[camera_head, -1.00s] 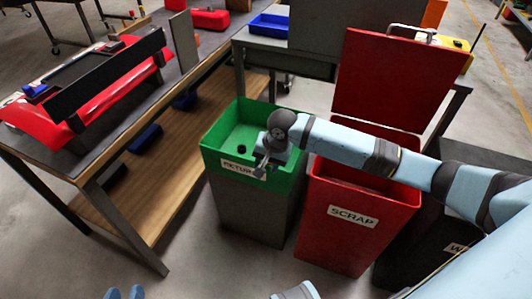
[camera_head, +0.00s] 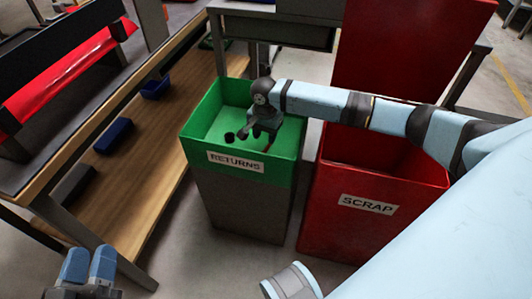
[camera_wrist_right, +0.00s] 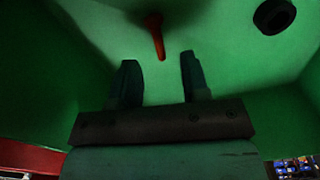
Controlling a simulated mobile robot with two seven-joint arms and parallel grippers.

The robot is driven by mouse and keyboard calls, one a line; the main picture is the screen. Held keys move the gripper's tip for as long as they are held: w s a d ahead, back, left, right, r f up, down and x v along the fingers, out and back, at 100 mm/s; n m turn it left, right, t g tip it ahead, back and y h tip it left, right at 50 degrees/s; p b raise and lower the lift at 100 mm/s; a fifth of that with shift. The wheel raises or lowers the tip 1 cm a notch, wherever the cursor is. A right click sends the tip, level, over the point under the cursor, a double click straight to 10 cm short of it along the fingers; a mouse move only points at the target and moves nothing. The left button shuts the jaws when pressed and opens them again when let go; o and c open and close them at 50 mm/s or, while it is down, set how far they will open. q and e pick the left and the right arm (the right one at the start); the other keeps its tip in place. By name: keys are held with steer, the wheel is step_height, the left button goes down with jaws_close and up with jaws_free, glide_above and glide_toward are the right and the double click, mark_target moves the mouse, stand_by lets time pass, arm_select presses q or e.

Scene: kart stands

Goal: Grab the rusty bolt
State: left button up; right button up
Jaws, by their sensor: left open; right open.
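The rusty bolt (camera_wrist_right: 155,36) is a thin orange-red piece on the green floor of the RETURNS bin (camera_head: 190,133). My right gripper (camera_head: 257,134) reaches down into the bin. In the right wrist view its two fingers (camera_wrist_right: 158,72) are apart and empty, with the bolt lying beyond their tips, roughly in line with the gap. My left gripper (camera_head: 90,262) is at the bottom left of the head view, empty, its two blue fingers slightly apart.
A black ring-like part (camera_head: 229,137) lies in the green bin, also in the right wrist view (camera_wrist_right: 274,16). The bin walls surround my right gripper. A red SCRAP bin (camera_head: 330,220) with a raised lid stands to the right. A workbench with a wooden shelf (camera_head: 150,180) is left.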

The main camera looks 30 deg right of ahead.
mark_target(266, 149)
step_height(266, 149, down, 6)
steer(key=b, duration=0.3)
steer(key=shift+s+d+r+b, duration=0.15)
steer(key=shift+r+b, duration=0.05)
steer(key=shift+b, duration=0.1)
arm_select(q)
steer(key=f+g, duration=0.1)
steer(key=f, duration=0.1)
steer(key=f+g, duration=0.1)
steer(key=f, duration=0.2)
steer(key=shift+d+f+m, duration=0.2)
steer(key=shift+m, duration=0.1)
arm_select(e)
jaws_close()
steer(key=shift+r, duration=0.15)
